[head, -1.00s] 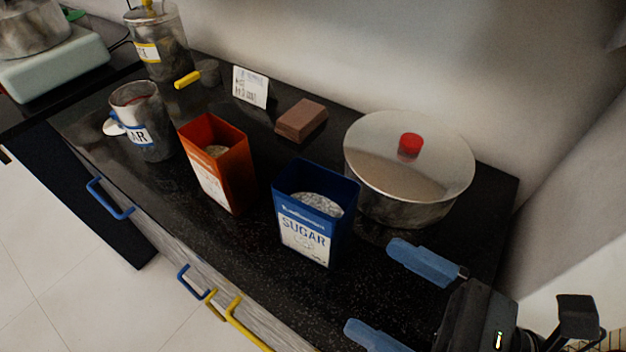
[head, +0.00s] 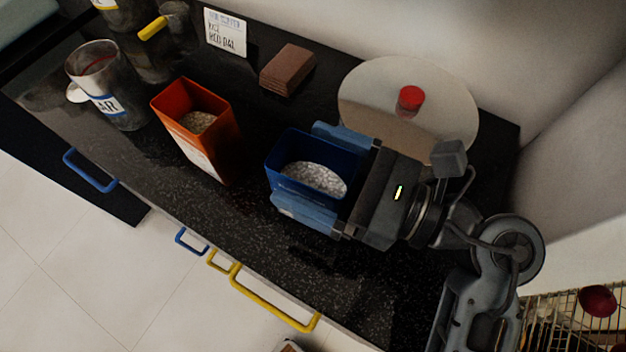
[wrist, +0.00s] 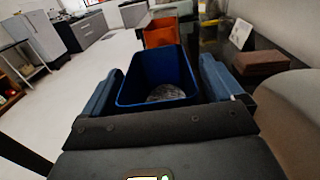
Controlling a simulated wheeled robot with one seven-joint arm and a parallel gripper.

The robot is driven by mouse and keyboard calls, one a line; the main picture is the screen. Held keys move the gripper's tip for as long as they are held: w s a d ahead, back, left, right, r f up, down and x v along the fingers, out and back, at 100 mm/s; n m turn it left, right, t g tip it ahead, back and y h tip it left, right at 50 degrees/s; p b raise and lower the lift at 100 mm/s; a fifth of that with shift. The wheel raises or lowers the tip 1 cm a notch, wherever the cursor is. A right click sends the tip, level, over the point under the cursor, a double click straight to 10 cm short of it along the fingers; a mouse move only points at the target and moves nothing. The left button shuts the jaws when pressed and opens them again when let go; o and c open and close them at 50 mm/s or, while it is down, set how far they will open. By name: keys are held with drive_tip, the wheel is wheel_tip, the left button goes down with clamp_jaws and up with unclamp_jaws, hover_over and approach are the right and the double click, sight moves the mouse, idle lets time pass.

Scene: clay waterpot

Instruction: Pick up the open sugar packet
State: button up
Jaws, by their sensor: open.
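The open sugar packet (head: 283,154) is a blue, open-topped box with white grains inside, upright on the dark counter in the head view. It also shows in the wrist view (wrist: 157,66) between the fingers. My gripper (head: 308,172) is open, with one blue finger along the packet's far side and the other along its near side. In the wrist view a narrow gap seems to show beside each finger (wrist: 161,84). The near finger hides most of the packet's front label.
An orange open packet (head: 225,128) stands to the left, with a metal cup (head: 118,108) beyond it. A lidded pot (head: 450,95) stands close behind my gripper. The counter's front strip is clear.

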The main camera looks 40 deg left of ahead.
drive_tip(key=shift+a, duration=0.25)
drive_tip(key=shift+c, duration=0.3)
drive_tip(key=c, duration=1.6)
drive_tip(key=shift+r, duration=0.1)
drive_tip(key=shift+r, duration=0.45)
wheel_tip(320, 180, up, 3)
drive_tip(key=shift+f, duration=0.15)
drive_tip(key=s+d+r, duration=0.1)
drive_tip(key=d+r, duration=0.1)
drive_tip(key=d, duration=0.1)
drive_tip(key=s+d+r, duration=0.2)
drive_tip(key=d+r, duration=0.1)
drive_tip(key=d, duration=0.1)
drive_tip(key=s+d+r, duration=0.2)
drive_tip(key=d, duration=0.1)
drive_tip(key=shift+d+r, duration=0.15)
drive_tip(key=shift+d, duration=0.2)
